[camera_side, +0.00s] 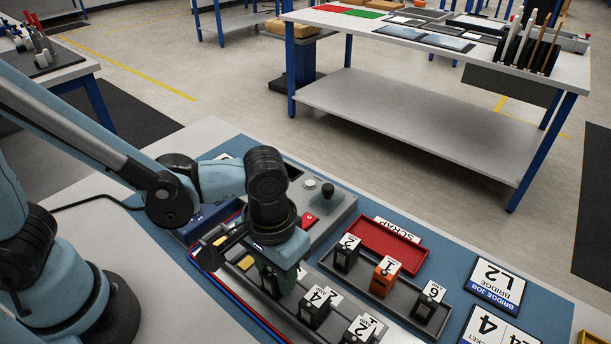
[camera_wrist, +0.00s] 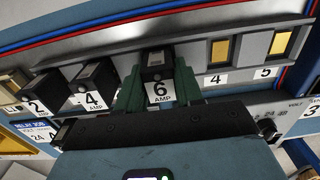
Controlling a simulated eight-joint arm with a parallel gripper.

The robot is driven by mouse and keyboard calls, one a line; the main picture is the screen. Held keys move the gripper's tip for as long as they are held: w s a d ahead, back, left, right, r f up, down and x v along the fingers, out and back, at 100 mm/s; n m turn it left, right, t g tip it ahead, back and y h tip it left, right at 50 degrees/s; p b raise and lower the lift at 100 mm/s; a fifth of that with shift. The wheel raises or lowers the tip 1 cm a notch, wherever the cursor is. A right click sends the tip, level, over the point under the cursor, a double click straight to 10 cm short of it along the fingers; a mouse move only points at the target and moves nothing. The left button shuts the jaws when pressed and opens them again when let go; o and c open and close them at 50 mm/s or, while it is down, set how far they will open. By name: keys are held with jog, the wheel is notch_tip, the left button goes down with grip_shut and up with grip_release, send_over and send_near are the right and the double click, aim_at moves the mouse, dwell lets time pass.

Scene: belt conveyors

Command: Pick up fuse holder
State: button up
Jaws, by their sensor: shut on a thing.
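My gripper (camera_side: 272,280) points down over the near grey rail (camera_side: 246,284) in the side view. In the wrist view its green fingers (camera_wrist: 159,84) stand on either side of a black fuse holder marked 6 AMP (camera_wrist: 157,64) and are shut on it. That holder is in line with the rail; I cannot tell whether it is seated or slightly raised. In the side view my gripper largely hides it. Beside it are black holders marked 4 (camera_side: 314,312) and 2 (camera_side: 357,334), which also show in the wrist view, 4 (camera_wrist: 97,79) and 2 (camera_wrist: 45,93).
Another rail holds black holders 2 (camera_side: 345,258) and 6 (camera_side: 427,305) and an orange holder 1 (camera_side: 382,281). A red SCRAP tray (camera_side: 385,240) lies behind it. Open positions 4 (camera_wrist: 219,50) and 5 (camera_wrist: 282,42) show yellow contacts. A knobbed control box (camera_side: 337,207) stands behind my gripper.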

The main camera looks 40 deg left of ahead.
jog(key=shift+r, duration=0.15)
jog(key=shift+r, duration=0.9)
notch_tip(320, 180, up, 2)
jog(key=shift+s+r, duration=0.15)
jog(key=s+d+r, duration=0.4)
jog(key=s+r, duration=0.2)
jog(key=s, duration=0.4)
jog(key=shift+s+d+r, duration=0.25)
jog(key=shift+r, duration=0.05)
jog(key=shift+r, duration=0.15)
jog(key=shift+r, duration=2.35)
